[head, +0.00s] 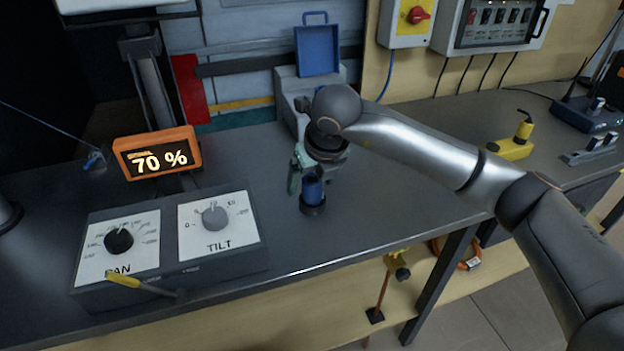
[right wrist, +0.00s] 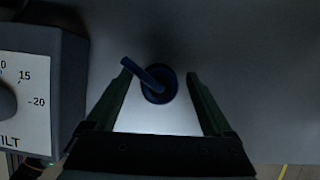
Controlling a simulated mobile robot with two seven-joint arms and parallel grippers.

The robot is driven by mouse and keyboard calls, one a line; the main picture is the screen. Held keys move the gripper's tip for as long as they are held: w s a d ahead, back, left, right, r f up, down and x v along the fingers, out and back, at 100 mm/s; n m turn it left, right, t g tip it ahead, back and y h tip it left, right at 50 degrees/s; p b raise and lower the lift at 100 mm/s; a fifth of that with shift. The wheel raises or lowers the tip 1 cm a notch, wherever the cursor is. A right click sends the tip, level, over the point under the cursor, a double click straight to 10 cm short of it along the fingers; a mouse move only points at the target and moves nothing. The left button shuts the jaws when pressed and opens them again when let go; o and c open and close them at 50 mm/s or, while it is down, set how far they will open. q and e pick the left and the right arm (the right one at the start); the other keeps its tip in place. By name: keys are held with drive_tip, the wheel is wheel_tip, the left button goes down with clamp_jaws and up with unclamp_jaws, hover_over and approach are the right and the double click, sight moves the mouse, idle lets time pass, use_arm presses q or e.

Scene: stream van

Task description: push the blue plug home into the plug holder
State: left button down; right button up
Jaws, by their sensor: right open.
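The blue plug (head: 314,188) stands on the worktop in a dark round base, which I take for the plug holder (head: 313,208). In the right wrist view the plug (right wrist: 146,74) shows from above as a blue bar leaning to the upper left over a dark blue round rim. How deep the plug sits I cannot tell. My right gripper (head: 307,178) is open, pointing down over the plug. In the right wrist view its green fingers (right wrist: 159,77) stand either side of the plug, with gaps visible. My left gripper is not in view.
A control box with PAN and TILT dials (head: 186,272) stands left of the plug, with an orange 70 % display (head: 158,153) behind. A grey box with a raised blue lid (head: 318,50) stands behind my gripper. A yellow tool (head: 512,148) lies right. The worktop's front edge is near.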

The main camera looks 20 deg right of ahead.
drive_tip(key=shift+v, duration=1.05)
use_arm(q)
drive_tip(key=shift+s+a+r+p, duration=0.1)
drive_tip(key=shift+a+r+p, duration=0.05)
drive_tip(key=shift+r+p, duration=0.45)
use_arm(e)
drive_tip(key=v, duration=1)
drive_tip(key=shift+r, duration=0.2)
drive_tip(key=shift+s, duration=0.1)
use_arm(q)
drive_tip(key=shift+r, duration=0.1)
